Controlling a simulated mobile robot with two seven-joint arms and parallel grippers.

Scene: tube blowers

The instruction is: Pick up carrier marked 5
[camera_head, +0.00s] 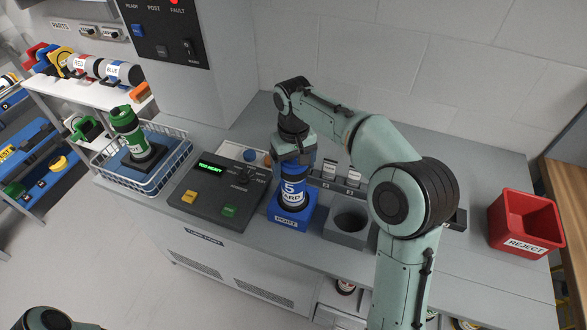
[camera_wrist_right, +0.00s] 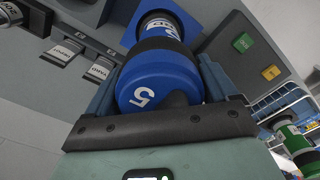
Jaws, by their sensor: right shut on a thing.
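The carrier marked 5 (camera_head: 292,187) is a blue and white cylinder with dark bands and stands upright at the blue holder (camera_head: 283,217) on the counter. Its blue cap with the white 5 fills the middle of the right wrist view (camera_wrist_right: 150,85). My right gripper (camera_head: 292,158) comes down from above, with its fingers on both sides of the cap, shut on it. I cannot tell whether the carrier's base is seated in the holder or slightly raised. My left gripper is out of view.
A grey socket block (camera_head: 347,228) is right of the blue holder. A control box (camera_head: 219,188) with a green display and buttons is left. A wire basket (camera_head: 178,167) holds a green carrier (camera_head: 128,130). A red reject bin (camera_head: 524,222) stands at the right.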

